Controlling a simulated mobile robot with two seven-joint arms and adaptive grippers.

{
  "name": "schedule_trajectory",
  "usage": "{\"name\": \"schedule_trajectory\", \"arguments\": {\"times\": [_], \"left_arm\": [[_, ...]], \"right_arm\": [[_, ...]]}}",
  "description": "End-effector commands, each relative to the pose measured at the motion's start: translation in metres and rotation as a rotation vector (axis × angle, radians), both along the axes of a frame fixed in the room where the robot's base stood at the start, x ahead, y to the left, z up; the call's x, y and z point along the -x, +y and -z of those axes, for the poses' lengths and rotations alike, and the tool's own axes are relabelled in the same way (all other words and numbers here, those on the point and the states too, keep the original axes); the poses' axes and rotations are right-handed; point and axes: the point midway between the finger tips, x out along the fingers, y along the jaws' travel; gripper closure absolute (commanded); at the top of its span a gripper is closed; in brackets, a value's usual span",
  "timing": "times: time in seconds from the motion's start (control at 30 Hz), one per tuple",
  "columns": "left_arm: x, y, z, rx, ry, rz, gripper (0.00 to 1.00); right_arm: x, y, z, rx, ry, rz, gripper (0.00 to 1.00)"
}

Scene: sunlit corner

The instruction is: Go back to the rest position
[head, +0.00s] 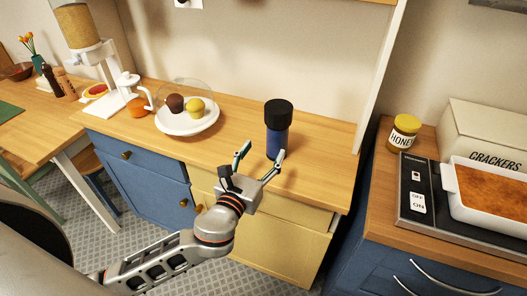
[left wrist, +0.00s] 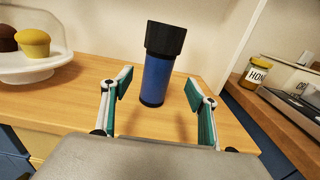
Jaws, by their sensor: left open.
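My left gripper (head: 259,162) is open and empty over the front part of the wooden counter, in the head view. Its two fingers also show in the left wrist view (left wrist: 158,100), spread apart. A blue jar with a black lid (head: 278,130) stands upright on the counter just beyond the fingertips. In the left wrist view the blue jar (left wrist: 157,75) stands between and beyond the fingers, with a gap to each. My right gripper is not in view.
A cake stand (head: 187,125) with two muffins under a clear dome stands left of the jar. A honey jar (head: 404,132), a crackers box (head: 485,135) and a white baking dish (head: 490,196) stand on the right counter. A cereal dispenser (head: 90,50) stands at the left.

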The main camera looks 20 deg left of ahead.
Motion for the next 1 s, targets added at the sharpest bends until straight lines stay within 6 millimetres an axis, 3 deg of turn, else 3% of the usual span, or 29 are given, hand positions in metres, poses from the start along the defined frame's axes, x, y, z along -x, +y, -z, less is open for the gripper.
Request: {"name": "schedule_trajectory", "arguments": {"times": [0.37, 0.57, 0.8, 1.0], "left_arm": [[0.003, 0.006, 0.003, 0.072, 0.021, -0.023, 0.41], [0.031, 0.047, 0.029, 0.547, 0.133, -0.21, 0.41], [0.099, 0.109, 0.081, 1.259, 0.209, -0.595, 0.41], [0.15, 0.138, 0.11, 1.623, 0.174, -0.855, 0.41]], "right_arm": [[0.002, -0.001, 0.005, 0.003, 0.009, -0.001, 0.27], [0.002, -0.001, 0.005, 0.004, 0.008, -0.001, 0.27], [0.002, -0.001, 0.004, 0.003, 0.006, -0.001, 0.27], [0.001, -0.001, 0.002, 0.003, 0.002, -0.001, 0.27]]}}
